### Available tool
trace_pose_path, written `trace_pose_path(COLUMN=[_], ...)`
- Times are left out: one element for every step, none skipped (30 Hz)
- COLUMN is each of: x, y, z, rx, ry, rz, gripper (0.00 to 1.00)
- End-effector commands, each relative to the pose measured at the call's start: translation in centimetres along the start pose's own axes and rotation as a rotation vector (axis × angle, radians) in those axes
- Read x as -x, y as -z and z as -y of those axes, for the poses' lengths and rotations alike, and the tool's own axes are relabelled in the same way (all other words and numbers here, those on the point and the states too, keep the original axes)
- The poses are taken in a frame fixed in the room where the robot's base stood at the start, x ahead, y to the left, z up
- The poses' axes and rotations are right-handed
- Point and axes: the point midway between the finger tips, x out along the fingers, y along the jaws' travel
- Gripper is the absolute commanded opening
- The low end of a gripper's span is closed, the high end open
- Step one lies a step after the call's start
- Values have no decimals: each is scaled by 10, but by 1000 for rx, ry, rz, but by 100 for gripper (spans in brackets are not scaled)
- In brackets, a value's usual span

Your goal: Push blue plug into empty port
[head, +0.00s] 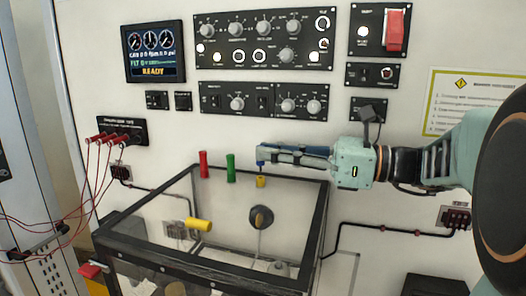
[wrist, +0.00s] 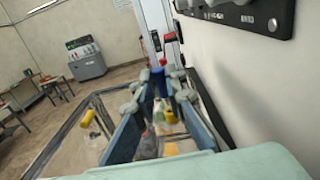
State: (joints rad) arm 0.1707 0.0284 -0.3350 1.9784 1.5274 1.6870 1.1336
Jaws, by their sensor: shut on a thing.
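The blue plug (head: 260,162) shows in the head view just below my fingertips, small and mostly covered by them. My gripper (head: 262,154) is shut on it, reaching in from the right above the back edge of the clear box. A short yellow port piece (head: 261,181) stands right below the blue plug, and I cannot tell whether the two touch. To the left, a green plug (head: 230,167) and a red plug (head: 203,164) stand upright near the same edge.
The dark-framed clear box (head: 190,258) holds a yellow cylinder (head: 199,224) and a round dark knob (head: 261,217). The wall behind carries control panels (head: 265,40). Red cables (head: 90,175) hang at the left. Above the box is open room.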

Motion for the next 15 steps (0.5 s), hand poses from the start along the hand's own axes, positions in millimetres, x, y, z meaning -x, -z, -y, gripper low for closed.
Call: trace_pose_path(x=[0,0,0,0,0,0,0,0,0,0,0,0,0,0,0], y=[0,0,0,1,1,2,2,3,4,4,5,6,6,7,8], z=[0,0,0,0,0,0,0,0,0,0,0,0,0,0,0], rx=[0,0,0,0,0,0,0,0,0,0,0,0,0,0,0], ry=[0,0,0,0,0,0,0,0,0,0,0,0,0,0,0], rz=[0,0,0,0,0,0,0,0,0,0,0,0,0,0,0], gripper=[0,0,0,0,0,0,0,0,0,0,0,0,0,0,0])
